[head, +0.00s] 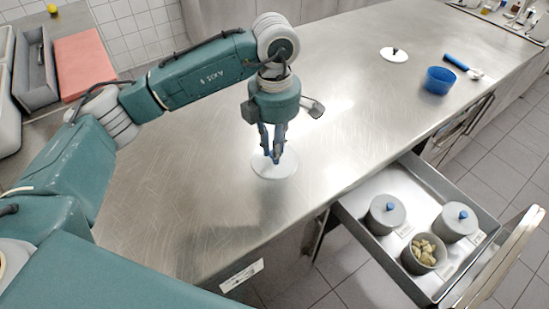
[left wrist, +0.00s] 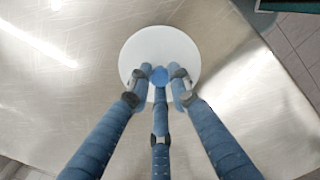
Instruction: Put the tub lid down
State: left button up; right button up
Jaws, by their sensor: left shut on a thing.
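The tub lid (head: 265,169) is a round white disc under my left gripper (head: 275,156). It lies flat, at or just above the steel worktop; I cannot tell whether it touches. In the left wrist view the white lid (left wrist: 158,42) has a blue knob (left wrist: 159,75), and the fingers of my left gripper (left wrist: 160,82) are closed around that knob. In the open drawer stands a grey tub without a lid (head: 418,260), holding pale beige pieces. My right gripper is not in view.
The open drawer (head: 352,212) also holds two lidded grey tubs (head: 385,217) (head: 455,225). On the worktop (head: 190,215) are a white disc with a dark knob (head: 394,54), a blue bowl (head: 438,80) and a blue-handled utensil (head: 457,62). The worktop around the held lid is clear.

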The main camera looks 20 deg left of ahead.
pick_arm(q)
jog(key=shift+f, duration=0.6)
notch_tip(320, 180, down, 3)
jog(key=shift+f+p, duration=0.2)
jog(key=shift+p, duration=0.3)
jog(key=shift+f, duration=0.3)
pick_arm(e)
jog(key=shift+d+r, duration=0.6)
pick_arm(q)
jog(key=shift+f, duration=0.1)
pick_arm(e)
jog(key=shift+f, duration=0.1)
pick_arm(q)
jog(key=shift+f, duration=0.15)
jog(key=o, duration=1)
jog(key=shift+c, duration=0.2)
jog(key=shift+r, duration=0.2)
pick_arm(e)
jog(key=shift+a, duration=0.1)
